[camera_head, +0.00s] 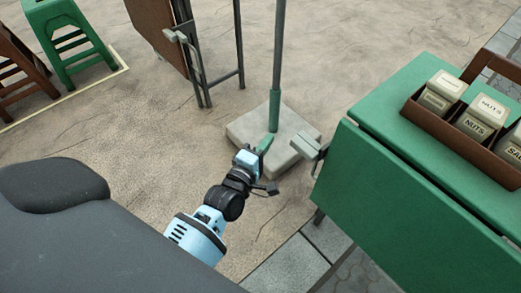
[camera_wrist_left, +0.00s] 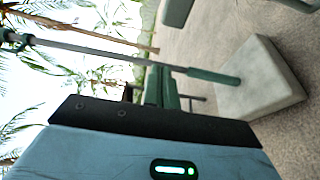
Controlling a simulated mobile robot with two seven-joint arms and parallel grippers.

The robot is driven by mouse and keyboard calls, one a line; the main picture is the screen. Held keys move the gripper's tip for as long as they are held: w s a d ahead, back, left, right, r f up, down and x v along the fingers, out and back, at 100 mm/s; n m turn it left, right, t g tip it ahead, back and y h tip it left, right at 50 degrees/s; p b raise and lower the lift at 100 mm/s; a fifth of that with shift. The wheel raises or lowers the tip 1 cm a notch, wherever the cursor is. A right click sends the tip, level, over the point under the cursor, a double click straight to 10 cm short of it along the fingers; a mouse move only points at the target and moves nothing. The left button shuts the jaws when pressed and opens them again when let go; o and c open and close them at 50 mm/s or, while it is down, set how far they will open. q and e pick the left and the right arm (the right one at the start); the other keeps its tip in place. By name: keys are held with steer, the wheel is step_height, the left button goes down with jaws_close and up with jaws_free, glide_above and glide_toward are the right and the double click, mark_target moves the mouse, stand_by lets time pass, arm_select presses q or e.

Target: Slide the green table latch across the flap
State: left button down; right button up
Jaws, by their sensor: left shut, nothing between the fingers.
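The green table (camera_head: 400,150) stands at the right in the head view, with a green panel (camera_head: 390,215), seemingly its flap, hanging down along the near side. A pale grey latch (camera_head: 309,145) sticks out at the table's left end, by the corner of the flap. My left gripper (camera_head: 263,149) is shut and empty, to the left of the latch with a gap between them. It is in front of the pole's stone base. The left wrist view shows no latch that I can make out for certain. My right gripper is in neither view.
A pole stands in a pale stone base (camera_head: 240,131); the base also shows in the left wrist view (camera_wrist_left: 262,80). A brown tray (camera_head: 430,122) of labelled tins is on the table. A folded brown table (camera_head: 155,25) and stools (camera_head: 70,40) stand at the back left.

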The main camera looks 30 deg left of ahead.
mark_target(304, 149)
arm_select(q)
steer(key=w+d, duration=0.1)
steer(key=d, duration=0.1)
steer(key=w+d+b, duration=0.1)
steer(key=shift+w+d, duration=0.15)
steer(key=shift+d, duration=0.25)
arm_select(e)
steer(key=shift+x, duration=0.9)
